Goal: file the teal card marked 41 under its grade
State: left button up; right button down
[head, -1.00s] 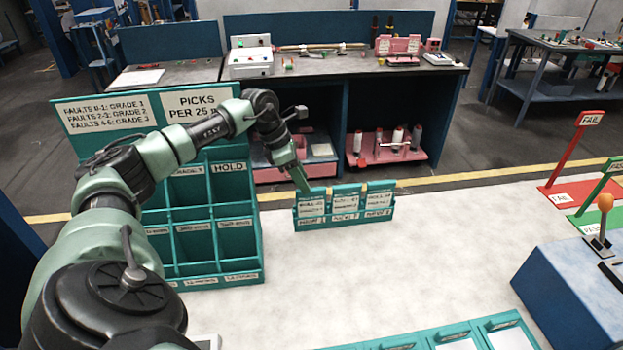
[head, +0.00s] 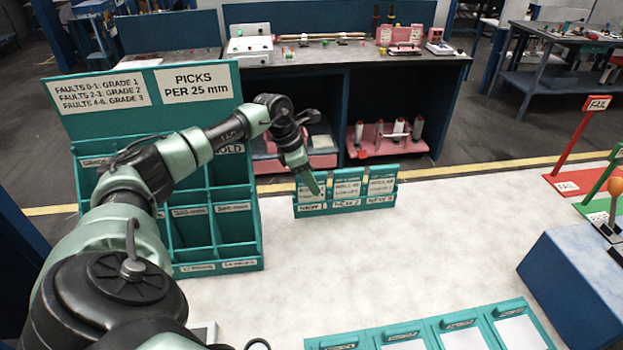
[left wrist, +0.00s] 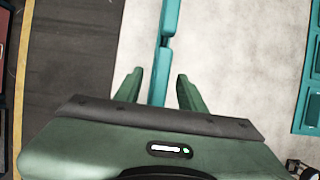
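A small teal rack (head: 345,205) stands on the white table with three labelled cards in a row. The middle card (head: 347,188) and right card (head: 382,185) show plainly; their print is too small to read, so I cannot tell which is marked 41. My left gripper (head: 314,186) points down at the rack's left end and partly hides the left card. In the left wrist view its two fingers (left wrist: 158,90) are apart, with a narrow teal edge (left wrist: 164,55) running between them. The teal grading cabinet (head: 215,255) stands at the left, its upper grade labels partly hidden by my arm.
A sign on the cabinet (head: 100,93) lists faults 0-1, 2-3 and 4-6 as grades 1 to 3. Teal trays (head: 470,318) lie at the front. A blue box (head: 575,275) and red FAIL sign (head: 598,104) stand right. The middle table is clear.

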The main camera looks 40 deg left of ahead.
pick_arm(q)
grip_shut()
pick_arm(e)
jog(key=shift+a, duration=0.35)
pick_arm(q)
jog(key=shift+r, duration=0.1)
pick_arm(e)
jog(key=shift+r, duration=0.1)
pick_arm(q)
jog(key=shift+r+p, duration=0.3)
jog(key=shift+r, duration=0.05)
pick_arm(e)
jog(key=shift+r, duration=0.2)
pick_arm(q)
jog(key=shift+r, duration=0.25)
pick_arm(e)
jog(key=shift+d+r, duration=0.15)
jog(key=shift+d, duration=0.1)
